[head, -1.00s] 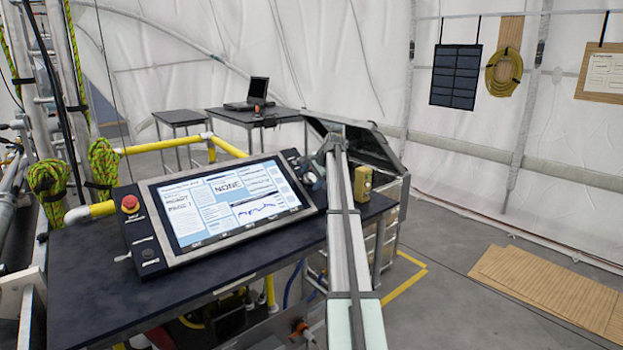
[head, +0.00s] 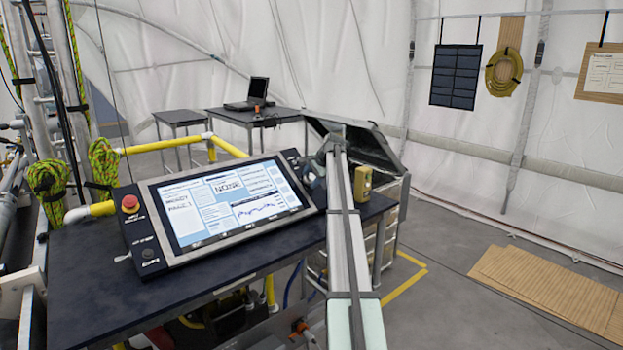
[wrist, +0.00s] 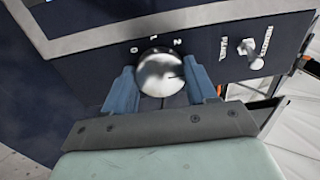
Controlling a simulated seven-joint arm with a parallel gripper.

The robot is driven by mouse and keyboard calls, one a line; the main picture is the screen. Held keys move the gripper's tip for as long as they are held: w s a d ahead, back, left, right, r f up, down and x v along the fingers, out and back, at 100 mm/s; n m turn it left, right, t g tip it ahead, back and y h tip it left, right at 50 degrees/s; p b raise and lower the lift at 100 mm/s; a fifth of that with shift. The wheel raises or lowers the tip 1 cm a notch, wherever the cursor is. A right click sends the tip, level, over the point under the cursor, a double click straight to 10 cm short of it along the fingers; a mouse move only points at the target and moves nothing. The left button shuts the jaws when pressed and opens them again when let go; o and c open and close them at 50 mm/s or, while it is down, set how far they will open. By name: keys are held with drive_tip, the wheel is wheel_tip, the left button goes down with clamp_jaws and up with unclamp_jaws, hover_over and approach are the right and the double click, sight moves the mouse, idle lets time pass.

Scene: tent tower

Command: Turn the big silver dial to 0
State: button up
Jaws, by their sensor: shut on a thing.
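The big silver dial (wrist: 160,73) is a round, shiny knob on the dark console panel in the wrist view. In the head view my gripper (head: 318,178) is at the console's right end, where the arm hides the dial.
A small silver toggle switch (wrist: 255,60) with white labels sits right of the dial. The console screen (head: 232,203) is lit, with a red button (head: 130,202) at its left.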

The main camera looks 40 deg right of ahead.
drive_tip(key=n, duration=0.6)
drive_tip(key=shift+n, duration=0.3)
drive_tip(key=n, duration=0.3)
drive_tip(key=shift+d+n, duration=0.1)
drive_tip(key=shift+n, duration=0.2)
drive_tip(key=n, duration=0.3)
drive_tip(key=shift+n+y, duration=0.3)
drive_tip(key=shift+n, duration=0.1)
drive_tip(key=n, duration=0.6)
drive_tip(key=shift+w+g, duration=0.1)
drive_tip(key=shift+g, duration=0.2)
drive_tip(key=n, duration=0.6)
drive_tip(key=shift+n, duration=0.7)
drive_tip(key=o, duration=1.1)
drive_tip(key=shift+c, duration=0.2)
drive_tip(key=shift+r, duration=0.15)
